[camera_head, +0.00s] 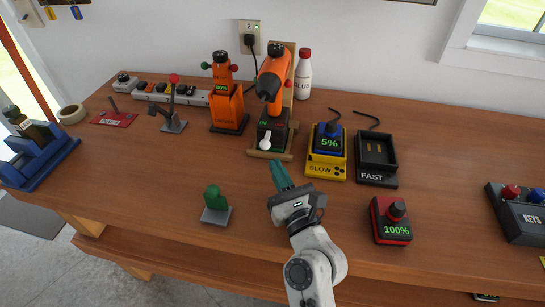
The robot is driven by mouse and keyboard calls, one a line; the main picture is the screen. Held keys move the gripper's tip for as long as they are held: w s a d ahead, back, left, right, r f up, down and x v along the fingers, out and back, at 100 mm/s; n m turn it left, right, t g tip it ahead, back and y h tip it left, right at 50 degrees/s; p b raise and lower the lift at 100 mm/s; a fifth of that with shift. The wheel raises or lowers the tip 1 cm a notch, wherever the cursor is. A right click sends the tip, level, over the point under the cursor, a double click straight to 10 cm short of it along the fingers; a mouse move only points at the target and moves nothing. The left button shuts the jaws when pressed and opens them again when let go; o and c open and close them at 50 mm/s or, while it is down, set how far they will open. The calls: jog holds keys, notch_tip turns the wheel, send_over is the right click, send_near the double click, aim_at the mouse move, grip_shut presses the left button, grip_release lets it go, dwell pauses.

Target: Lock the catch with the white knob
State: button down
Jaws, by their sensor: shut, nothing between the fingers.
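The white knob (266,141) shows at the lower front of the dark base under the orange drill (273,76), which stands on a wooden stand (289,60) near the wall. A small green "IN" marking sits just above the knob. The catch's inner parts are too small to tell, so I cannot see its exact position. My gripper (278,168) has teal fingers, shut with nothing between them. It points away from me, just in front of the stand's front edge and slightly right of the knob, apart from it.
A yellow SLOW charger (326,169) holds a blue 5% battery (328,139); a FAST charger (376,160) stands beside it. A second orange tool (223,90) stands left.

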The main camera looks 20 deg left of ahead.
jog(key=shift+x, duration=1.65)
jog(key=shift+w+a, duration=0.2)
jog(key=shift+w, duration=0.8)
jog(key=shift+s+d, duration=0.1)
jog(key=v, duration=1)
jog(key=shift+s+d+f+b, duration=0.1)
jog(key=shift+s+d+b, duration=0.1)
jog(key=shift+b, duration=0.1)
